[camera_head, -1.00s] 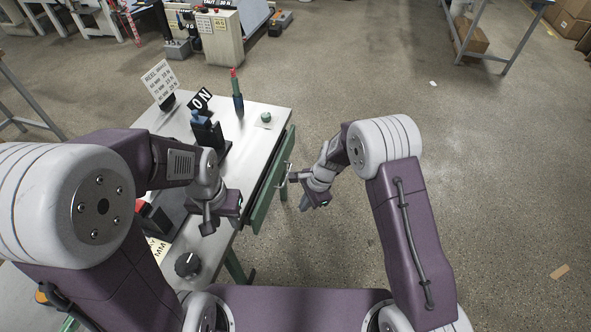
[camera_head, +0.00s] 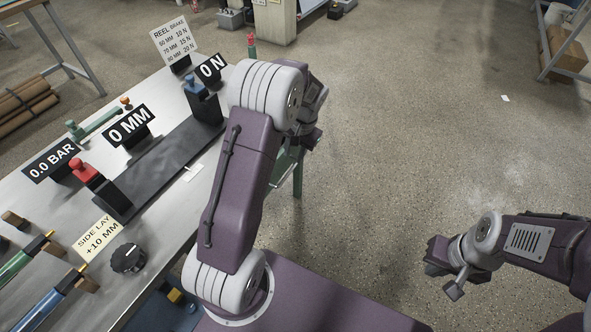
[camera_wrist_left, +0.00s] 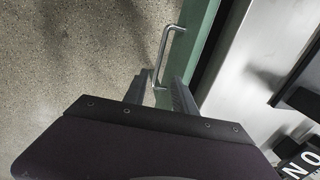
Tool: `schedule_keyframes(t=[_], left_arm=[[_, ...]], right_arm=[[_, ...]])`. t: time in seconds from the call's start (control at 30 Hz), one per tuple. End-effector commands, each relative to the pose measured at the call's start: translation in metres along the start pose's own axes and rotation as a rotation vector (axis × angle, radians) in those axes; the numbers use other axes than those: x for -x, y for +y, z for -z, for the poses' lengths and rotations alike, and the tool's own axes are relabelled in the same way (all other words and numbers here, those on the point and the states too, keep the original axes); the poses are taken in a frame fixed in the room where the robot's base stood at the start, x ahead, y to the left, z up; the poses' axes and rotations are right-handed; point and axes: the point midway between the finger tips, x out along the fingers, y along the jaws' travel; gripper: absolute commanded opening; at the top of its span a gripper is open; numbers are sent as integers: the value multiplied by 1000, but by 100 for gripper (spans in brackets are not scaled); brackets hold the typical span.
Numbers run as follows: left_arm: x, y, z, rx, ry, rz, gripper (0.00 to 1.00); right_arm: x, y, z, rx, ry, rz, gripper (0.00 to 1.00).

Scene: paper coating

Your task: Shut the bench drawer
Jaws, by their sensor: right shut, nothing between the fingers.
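The drawer's green front (camera_wrist_left: 203,45) shows in the left wrist view with a metal bar handle (camera_wrist_left: 166,48). A dark strip lies between the green front and the bench top (camera_wrist_left: 245,75). My left gripper (camera_wrist_left: 160,92) is open there. Its two fingers are apart, with the near end of the handle between their tips; I cannot tell whether they touch it. In the head view my left arm hides most of the drawer, and my left gripper (camera_head: 306,138) is partly hidden beyond the bench's right edge. My right gripper (camera_head: 450,274) is shut and empty over open floor at right.
The bench (camera_head: 150,235) carries a 0 N sign (camera_head: 211,68), a 0 MM sign (camera_head: 129,126), a 0.0 BAR sign (camera_head: 52,160), a black knob (camera_head: 128,257) and a red-topped block (camera_head: 86,172). The floor (camera_head: 400,130) right of the bench is clear.

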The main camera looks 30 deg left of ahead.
Motion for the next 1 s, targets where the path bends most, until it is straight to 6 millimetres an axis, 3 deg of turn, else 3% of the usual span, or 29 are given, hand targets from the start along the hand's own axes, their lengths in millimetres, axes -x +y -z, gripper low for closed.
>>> schedule_keyframes(t=[0.43, 0.8, 0.93, 1.0], left_arm=[[-80, 1, -1, 0, -2, -2, 33], [-88, 0, 0, 0, 1, -1, 33], [-88, 0, -1, 0, 0, -1, 0], [-88, 0, -1, 0, 0, -1, 0]], right_arm=[[-23, 0, -2, -1, -1, 1, 0], [-24, 0, -2, -1, -1, 1, 0], [-24, 0, -2, -1, -1, 1, 0], [-24, 0, -2, -1, -1, 1, 0]])
